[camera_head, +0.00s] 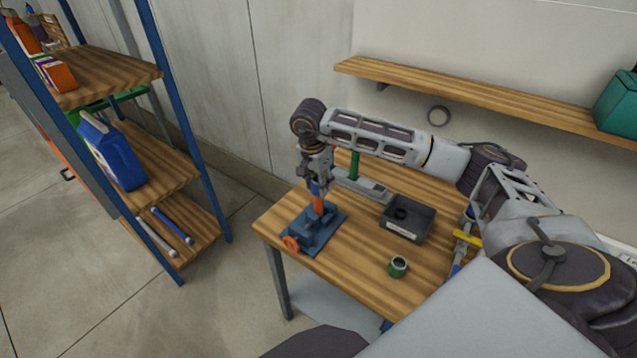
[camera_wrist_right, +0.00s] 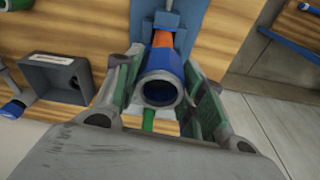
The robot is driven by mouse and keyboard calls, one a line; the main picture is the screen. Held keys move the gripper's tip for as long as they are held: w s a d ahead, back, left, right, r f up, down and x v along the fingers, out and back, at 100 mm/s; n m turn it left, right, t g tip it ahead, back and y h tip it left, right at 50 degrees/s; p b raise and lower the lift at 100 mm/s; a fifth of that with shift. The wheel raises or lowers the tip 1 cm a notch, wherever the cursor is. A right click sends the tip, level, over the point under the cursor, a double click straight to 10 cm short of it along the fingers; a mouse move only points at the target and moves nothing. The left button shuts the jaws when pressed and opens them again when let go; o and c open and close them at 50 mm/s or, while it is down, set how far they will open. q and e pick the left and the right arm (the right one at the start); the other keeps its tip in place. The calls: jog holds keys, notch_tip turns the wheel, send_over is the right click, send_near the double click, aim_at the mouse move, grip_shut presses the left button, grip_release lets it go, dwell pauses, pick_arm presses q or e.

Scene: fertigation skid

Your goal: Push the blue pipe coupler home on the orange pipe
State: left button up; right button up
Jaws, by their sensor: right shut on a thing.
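The orange pipe (camera_head: 319,206) stands upright in a blue vise (camera_head: 305,236) at the table's front left corner. It also shows behind the coupler in the right wrist view (camera_wrist_right: 162,39). My right gripper (camera_head: 316,183) is above the vise, pointing down, with its fingers on both sides of the blue pipe coupler (camera_wrist_right: 158,73). The coupler is in line with the orange pipe, at its upper end; how far it sits over the pipe cannot be told. In the head view the coupler (camera_head: 315,189) is mostly hidden by the fingers. My left gripper is out of view.
A dark grey bin (camera_head: 406,221) with a dark ring stands right of the vise. A green coupler (camera_head: 397,266) sits near the table's front edge. A green upright pipe (camera_head: 354,164) stands behind. A wall shelf (camera_head: 480,97) runs above; a blue-framed rack (camera_head: 150,170) stands left.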

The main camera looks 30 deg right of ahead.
jog(key=shift+f+b, duration=0.3)
jog(key=shift+b, duration=0.05)
dwell(0.3)
jog(key=o, duration=0.8)
jog(key=shift+r, duration=0.3)
jog(key=shift+r+p, duration=1.1)
jog(key=shift+r, duration=0.8)
jog(key=shift+r, duration=0.1)
jog(key=shift+o, duration=0.4)
